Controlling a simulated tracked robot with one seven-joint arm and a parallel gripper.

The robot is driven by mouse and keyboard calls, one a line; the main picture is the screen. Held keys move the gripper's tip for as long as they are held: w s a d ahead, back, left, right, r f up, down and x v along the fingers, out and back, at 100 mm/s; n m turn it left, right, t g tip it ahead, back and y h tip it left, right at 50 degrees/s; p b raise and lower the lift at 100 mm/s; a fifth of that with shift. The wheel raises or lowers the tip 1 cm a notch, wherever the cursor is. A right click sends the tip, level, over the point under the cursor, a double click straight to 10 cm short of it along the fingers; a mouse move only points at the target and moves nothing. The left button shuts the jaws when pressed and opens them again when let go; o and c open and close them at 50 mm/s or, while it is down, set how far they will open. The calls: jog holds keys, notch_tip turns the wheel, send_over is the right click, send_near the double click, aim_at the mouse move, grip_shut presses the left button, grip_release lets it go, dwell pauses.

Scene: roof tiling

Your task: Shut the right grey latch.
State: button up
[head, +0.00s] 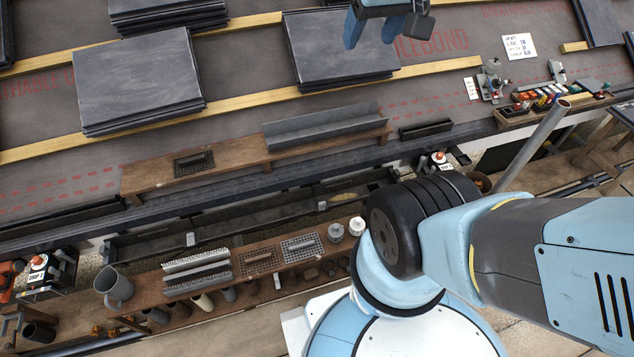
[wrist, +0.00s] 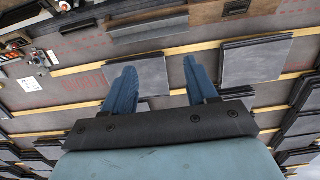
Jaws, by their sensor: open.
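Small pale grey tabs sit along the dark gutter (head: 255,218) below the roof edge: a left tab (head: 190,240), a middle tab (head: 322,205) and a right tab (head: 395,174). They may be the latches; they are too small to tell whether any is open or shut. My gripper (head: 388,30) is at the top of the head view, over the roof and well away from the gutter. In the wrist view its two blue fingers (wrist: 161,75) are spread apart with nothing between them. No latch can be made out in the wrist view.
Slate stacks (head: 138,82) rest by wooden battens (head: 240,98). A plank (head: 155,180) carries a grey channel (head: 325,126) and a dark grate. A lower shelf (head: 150,290) holds a jug, racks and pots. My arm hides the lower right.

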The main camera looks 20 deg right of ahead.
jog(key=w+f+g, duration=0.2)
jog(key=w+f, duration=0.6)
jog(key=w, duration=0.4)
jog(key=g, duration=0.4)
send_over(322, 202)
notch_tip(322, 202, down, 50)
jog(key=f, duration=0.1)
notch_tip(322, 202, down, 12)
jog(key=shift+r, duration=0.1)
jog(key=shift+c, duration=0.2)
